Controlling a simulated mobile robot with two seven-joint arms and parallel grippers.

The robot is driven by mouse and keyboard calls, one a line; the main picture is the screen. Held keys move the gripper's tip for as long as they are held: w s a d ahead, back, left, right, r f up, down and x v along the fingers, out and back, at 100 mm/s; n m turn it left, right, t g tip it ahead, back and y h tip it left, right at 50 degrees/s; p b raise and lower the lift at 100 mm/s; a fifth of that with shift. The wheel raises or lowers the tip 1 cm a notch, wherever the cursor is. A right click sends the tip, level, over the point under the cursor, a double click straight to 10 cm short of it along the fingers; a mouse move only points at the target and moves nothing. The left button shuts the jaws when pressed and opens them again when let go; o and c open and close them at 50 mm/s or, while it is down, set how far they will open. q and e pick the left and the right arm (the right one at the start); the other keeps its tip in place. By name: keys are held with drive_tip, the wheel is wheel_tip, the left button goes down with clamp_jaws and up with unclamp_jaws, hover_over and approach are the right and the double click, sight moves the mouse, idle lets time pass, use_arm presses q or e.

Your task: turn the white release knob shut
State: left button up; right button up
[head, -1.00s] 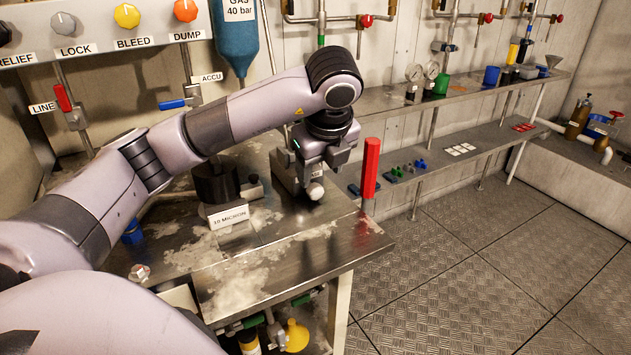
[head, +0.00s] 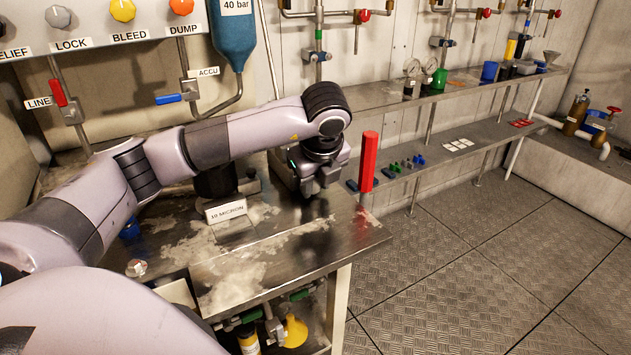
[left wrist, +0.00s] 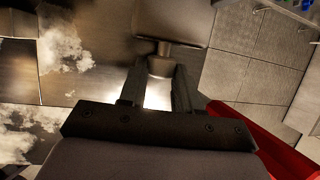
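The release knob (left wrist: 161,66) shows in the left wrist view as a pale grey-brown round end on a short stem, below a larger block (left wrist: 172,22). My left gripper (left wrist: 158,84) is open, with one finger on each side of the knob's lower end. I cannot tell whether either finger touches it. In the head view my left gripper (head: 320,186) points down over the bench's right part and hides the knob. My right gripper is not in view.
A red upright handle (head: 368,162) stands close right of my left gripper. The steel bench (head: 300,262) carries a "10 micron" label (head: 226,211) and black housing behind it. Shelves (head: 440,150) with small parts run along the wall. The floor at right is clear.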

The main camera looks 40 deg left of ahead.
use_arm(q)
drive_tip(key=shift+w+d+r+g+p, duration=0.1)
drive_tip(key=shift+r+g+p, duration=0.1)
drive_tip(key=shift+g+p, duration=0.6)
drive_tip(key=shift+w+f+m+g+y+p, duration=0.1)
drive_tip(key=shift+f+m+g+y+p, duration=0.15)
drive_tip(key=shift+g+y+p, duration=0.35)
drive_tip(key=o, duration=1.1)
drive_tip(key=shift+c, duration=0.2)
drive_tip(key=shift+r, duration=0.15)
drive_tip(key=p+v, duration=0.2)
drive_tip(key=v, duration=0.5)
